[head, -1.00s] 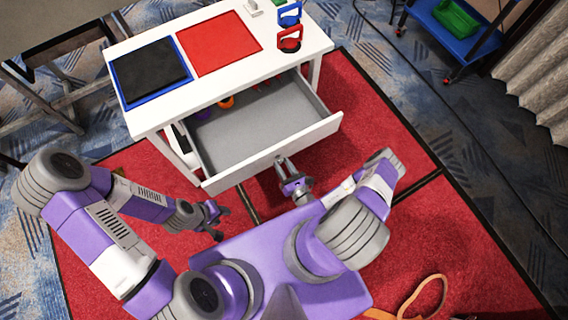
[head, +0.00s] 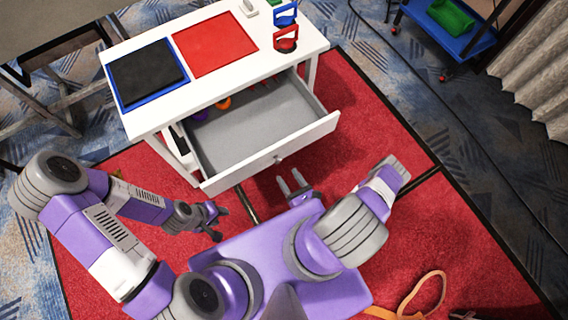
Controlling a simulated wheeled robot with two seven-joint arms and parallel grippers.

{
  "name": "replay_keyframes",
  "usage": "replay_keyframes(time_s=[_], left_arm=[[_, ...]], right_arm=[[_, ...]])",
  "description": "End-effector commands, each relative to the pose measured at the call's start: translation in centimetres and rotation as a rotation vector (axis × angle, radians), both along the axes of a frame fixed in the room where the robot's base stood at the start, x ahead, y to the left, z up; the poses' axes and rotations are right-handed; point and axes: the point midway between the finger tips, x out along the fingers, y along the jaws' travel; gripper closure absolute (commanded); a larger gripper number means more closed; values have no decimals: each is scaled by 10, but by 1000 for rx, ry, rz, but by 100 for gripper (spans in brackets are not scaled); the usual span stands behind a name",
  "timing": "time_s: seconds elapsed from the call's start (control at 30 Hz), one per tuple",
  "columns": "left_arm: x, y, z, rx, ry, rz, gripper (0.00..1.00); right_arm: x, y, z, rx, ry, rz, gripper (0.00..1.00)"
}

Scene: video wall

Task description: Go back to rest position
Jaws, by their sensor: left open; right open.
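My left gripper (head: 217,220) is open and empty, low over the red carpet in front of the white table's left side. My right gripper (head: 291,181) is open and empty, just in front of the open drawer (head: 258,130) and apart from its front panel. Its two fingers point toward the drawer. My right arm bends out to the right and back in toward my base.
The white table (head: 202,92) bears a red mat (head: 215,44), a black mat (head: 147,72) on blue, and blue (head: 285,14) and red (head: 286,39) handled items. Orange and purple items lie deep in the drawer. An orange strap (head: 425,293) lies on the carpet.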

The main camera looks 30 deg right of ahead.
Motion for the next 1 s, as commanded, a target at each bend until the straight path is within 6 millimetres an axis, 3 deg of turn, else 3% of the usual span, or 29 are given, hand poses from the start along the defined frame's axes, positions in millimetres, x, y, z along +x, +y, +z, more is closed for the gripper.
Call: replay_keyframes(time_s=[0.2, 0.77, 0.87, 1.0], left_arm=[[0, 0, 1, 0, 0, 0, 57], [0, 0, 1, 0, 0, 0, 57], [0, 0, 1, 0, 0, 0, 57], [0, 0, 1, 0, 0, 0, 57]], right_arm=[[-17, -2, 0, 1, -1, 0, 39], [-17, -1, 0, 1, -2, 4, 39], [-14, 9, 7, 12, -13, 74, 39], [-12, 59, 33, 49, -47, 410, 39]])
